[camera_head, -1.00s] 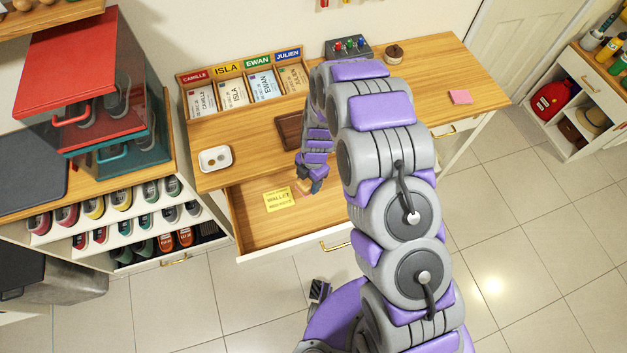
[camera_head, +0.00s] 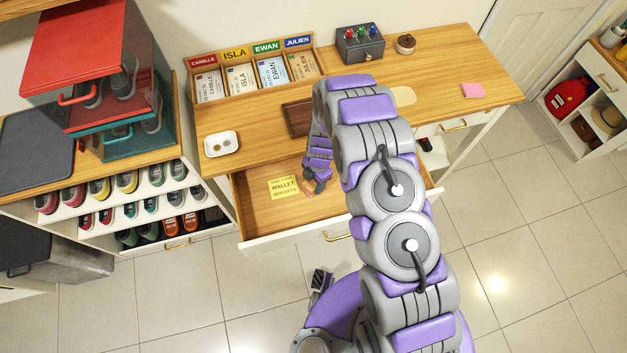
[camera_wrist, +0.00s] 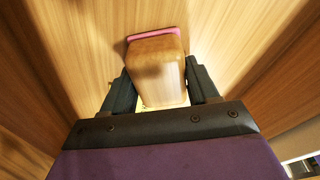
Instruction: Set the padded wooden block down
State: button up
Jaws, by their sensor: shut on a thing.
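My gripper (camera_wrist: 161,88) is shut on the padded wooden block (camera_wrist: 158,70), with a dark finger on each side of it in the wrist view. The block is light brown, with a pink pad (camera_wrist: 153,33) at its far end, facing a wood surface. I cannot tell whether the pad touches that surface. In the head view my gripper (camera_head: 317,184) is low over the open drawer (camera_head: 255,212), just right of a yellow wallet note (camera_head: 283,188). The block is mostly hidden there.
The drawer's walls stand around my gripper. On the desk are a brown tray (camera_head: 297,118), a white dish (camera_head: 221,143), a letter sorter (camera_head: 222,88), a switch box (camera_head: 360,44) and a pink pad (camera_head: 473,90). Shoe shelves (camera_head: 110,225) stand at left.

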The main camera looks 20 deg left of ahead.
jog(key=o, duration=1.2)
jog(key=shift+a+f, duration=0.1)
jog(key=shift+a, duration=0.05)
jog(key=shift+c, duration=0.2)
notch_tip(320, 180, up, 12)
jog(key=w+d+p, duration=0.1)
jog(key=shift+w, duration=0.2)
jog(key=shift+d, duration=0.1)
